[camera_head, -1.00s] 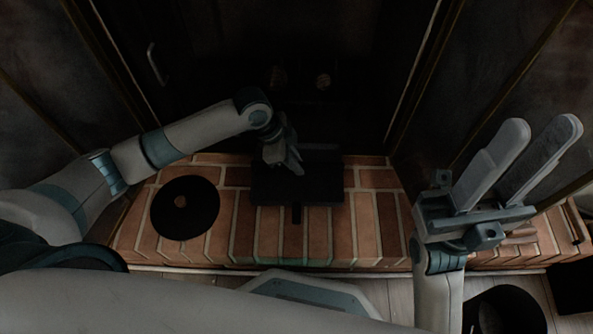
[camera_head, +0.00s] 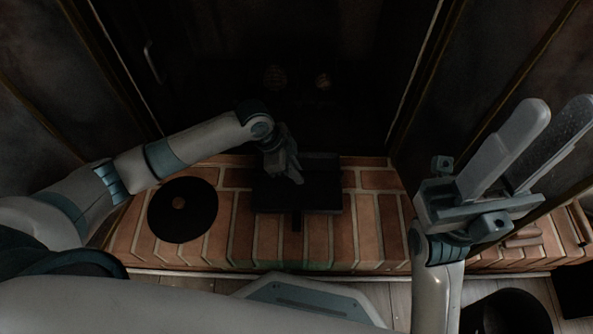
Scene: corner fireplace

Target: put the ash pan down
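The ash pan (camera_head: 318,192) is a dark, box-like tray in the middle of the brick hearth, in front of the dark firebox. A short dark tab shows at its front edge. My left gripper (camera_head: 295,176) reaches in from the left, with its fingers pointing down at the pan's left part. The fingers are small and dark against the pan, so I cannot tell whether they hold it. I cannot tell whether the pan rests fully on the bricks. My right gripper (camera_head: 548,135) is raised at the right, its two long fingers apart with nothing between them.
A round black disc (camera_head: 183,226) with a small knob lies on the hearth's left. A dark round container (camera_head: 507,314) stands on the floor at the lower right.

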